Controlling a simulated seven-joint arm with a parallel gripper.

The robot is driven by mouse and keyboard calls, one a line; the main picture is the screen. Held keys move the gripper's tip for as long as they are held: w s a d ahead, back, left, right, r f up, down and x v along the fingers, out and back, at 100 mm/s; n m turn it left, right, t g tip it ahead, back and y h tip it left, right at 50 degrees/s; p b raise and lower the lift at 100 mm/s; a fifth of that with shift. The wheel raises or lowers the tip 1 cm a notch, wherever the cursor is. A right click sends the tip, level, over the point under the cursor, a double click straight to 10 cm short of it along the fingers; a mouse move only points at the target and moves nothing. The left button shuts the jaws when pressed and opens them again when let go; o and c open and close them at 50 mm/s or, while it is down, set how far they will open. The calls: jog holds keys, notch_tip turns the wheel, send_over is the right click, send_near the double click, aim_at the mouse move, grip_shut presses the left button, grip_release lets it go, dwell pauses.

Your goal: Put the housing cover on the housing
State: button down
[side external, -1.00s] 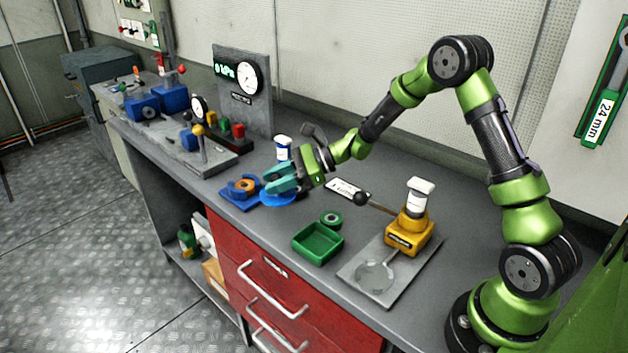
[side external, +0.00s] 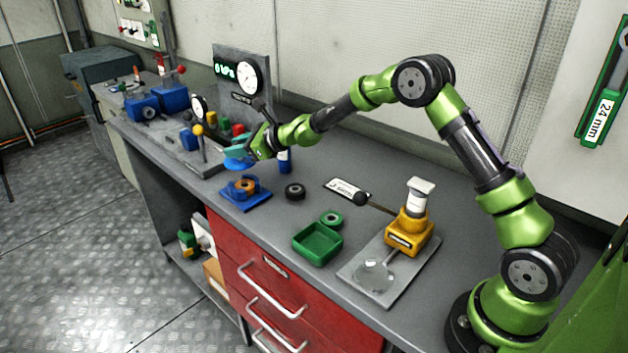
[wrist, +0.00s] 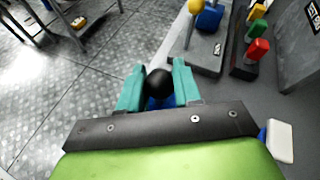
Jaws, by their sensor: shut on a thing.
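The housing cover, a blue disc (side external: 239,164), hangs under my gripper (side external: 246,150) above the bench. My gripper's teal fingers are shut on its black knob (wrist: 158,84). In the wrist view the fingers (wrist: 157,86) stand on both sides of the knob, and a little of the blue cover (wrist: 162,104) shows below it. The housing, a blue block (side external: 257,198) on the bench, has an orange ring (side external: 244,186) in its open top. The cover is raised behind the housing in the side view, apart from it. The housing does not show clearly in the wrist view.
A blue and white bottle (side external: 284,161) stands close to my gripper. A black ring (side external: 295,191) lies right of the housing. A green tray (side external: 318,243) and a yellow device (side external: 410,232) are farther right. A gauge panel (side external: 240,85) and levers stand behind.

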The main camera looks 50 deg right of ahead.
aim_at(246, 163)
jog(key=shift+f, duration=0.1)
jog(key=shift+f, duration=2.5)
jog(key=shift+f, duration=0.6)
jog(key=c, duration=0.7)
grip_release()
jog(key=shift+f, duration=0.1)
jog(key=shift+s, duration=0.15)
